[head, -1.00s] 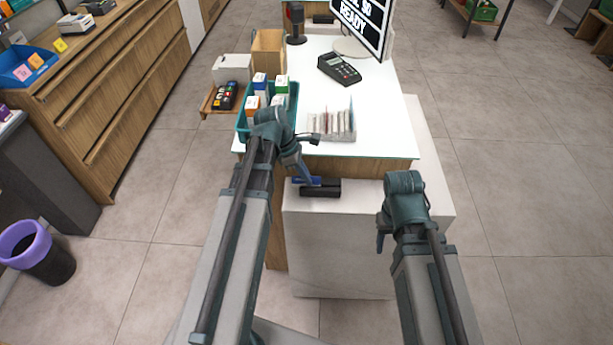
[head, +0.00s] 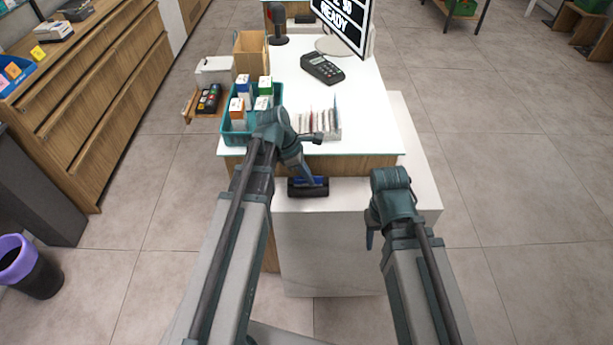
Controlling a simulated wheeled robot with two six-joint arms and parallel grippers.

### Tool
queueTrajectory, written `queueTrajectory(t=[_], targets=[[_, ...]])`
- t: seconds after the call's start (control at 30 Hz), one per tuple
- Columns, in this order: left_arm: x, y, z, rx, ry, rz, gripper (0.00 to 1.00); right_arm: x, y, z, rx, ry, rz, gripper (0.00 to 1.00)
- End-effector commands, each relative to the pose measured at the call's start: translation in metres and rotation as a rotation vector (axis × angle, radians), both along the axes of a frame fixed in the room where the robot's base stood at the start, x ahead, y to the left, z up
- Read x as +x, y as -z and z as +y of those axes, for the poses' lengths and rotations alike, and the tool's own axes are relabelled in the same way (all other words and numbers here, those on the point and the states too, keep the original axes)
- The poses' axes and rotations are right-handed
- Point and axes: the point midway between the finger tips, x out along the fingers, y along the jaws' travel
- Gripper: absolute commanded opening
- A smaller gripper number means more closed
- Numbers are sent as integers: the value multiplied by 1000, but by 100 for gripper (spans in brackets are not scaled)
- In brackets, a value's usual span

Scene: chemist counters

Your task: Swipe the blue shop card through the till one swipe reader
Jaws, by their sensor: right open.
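The black swipe reader (head: 308,191) sits on the lower white ledge at the front of the counter. The blue shop card (head: 299,182) shows as a thin blue strip along the top of the reader; how deep it sits in the slot is hard to tell. My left gripper (head: 317,182) points down at the card and appears shut on it, with the fingertips partly hiding it. My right gripper (head: 370,238) is open and empty, to the right of the reader and in front of the ledge; its fingers are mostly hidden by its wrist.
Behind the reader, the white counter (head: 366,115) holds a teal tray (head: 229,142) of boxes, a rack of cards or packets (head: 318,124), a card terminal (head: 322,69) and a screen (head: 342,22). The white ledge (head: 418,170) is clear on the right.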

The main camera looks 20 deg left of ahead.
Motion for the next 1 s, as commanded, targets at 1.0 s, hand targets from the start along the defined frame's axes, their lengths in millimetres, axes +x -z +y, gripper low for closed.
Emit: queueTrajectory(t=[1.0], targets=[[11,0,-40,0,-1,0,0,0,0,0,0,0,0,50]])
